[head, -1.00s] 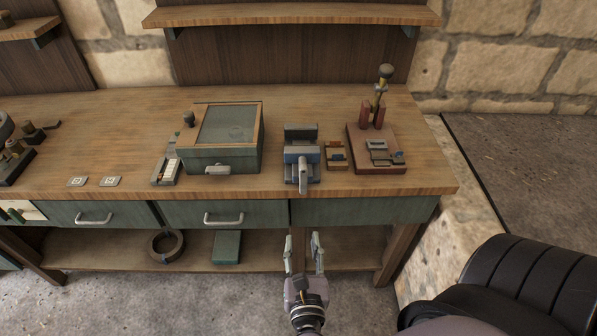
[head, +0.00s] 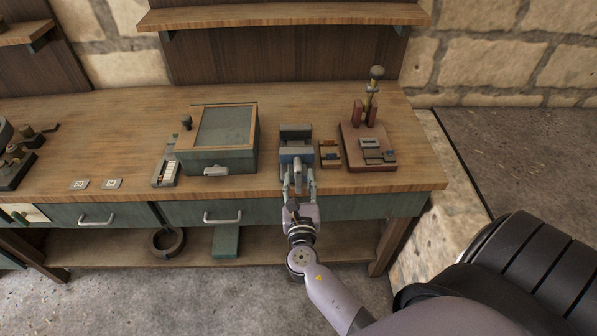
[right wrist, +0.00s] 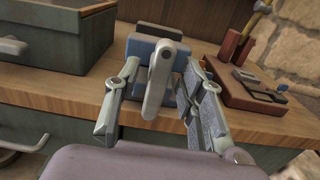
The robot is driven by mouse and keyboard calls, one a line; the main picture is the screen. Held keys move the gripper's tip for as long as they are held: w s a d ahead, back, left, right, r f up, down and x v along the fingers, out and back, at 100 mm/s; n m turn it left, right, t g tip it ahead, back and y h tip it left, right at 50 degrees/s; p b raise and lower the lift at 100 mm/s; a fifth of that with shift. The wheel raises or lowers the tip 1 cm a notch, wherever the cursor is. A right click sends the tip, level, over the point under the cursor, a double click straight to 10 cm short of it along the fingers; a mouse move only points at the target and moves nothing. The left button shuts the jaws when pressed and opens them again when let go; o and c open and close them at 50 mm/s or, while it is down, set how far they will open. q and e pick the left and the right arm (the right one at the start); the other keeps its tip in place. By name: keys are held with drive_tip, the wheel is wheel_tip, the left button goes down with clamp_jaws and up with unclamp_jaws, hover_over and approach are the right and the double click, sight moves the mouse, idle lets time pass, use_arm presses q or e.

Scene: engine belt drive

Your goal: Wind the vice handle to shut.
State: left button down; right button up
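The blue-grey vice (head: 296,141) stands at the front edge of the workbench, and it also shows in the right wrist view (right wrist: 142,48). Its pale handle (right wrist: 158,80) points toward me and downward, and in the head view the handle (head: 297,170) lies just ahead of my gripper. My right gripper (head: 299,188) is open, with one finger on each side of the handle. In the right wrist view the fingers of the gripper (right wrist: 160,100) stand clear of the handle with gaps. My left gripper is not in view.
A green box with a framed lid (head: 217,156) stands left of the vice. A small wooden block (head: 329,154) and a red-brown stand (head: 367,152) are close on the right. Drawers with metal handles (head: 222,217) line the bench front.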

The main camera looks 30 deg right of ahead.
drive_tip(key=shift+x, duration=1.05)
drive_tip(key=shift+c, duration=0.6)
clamp_jaws()
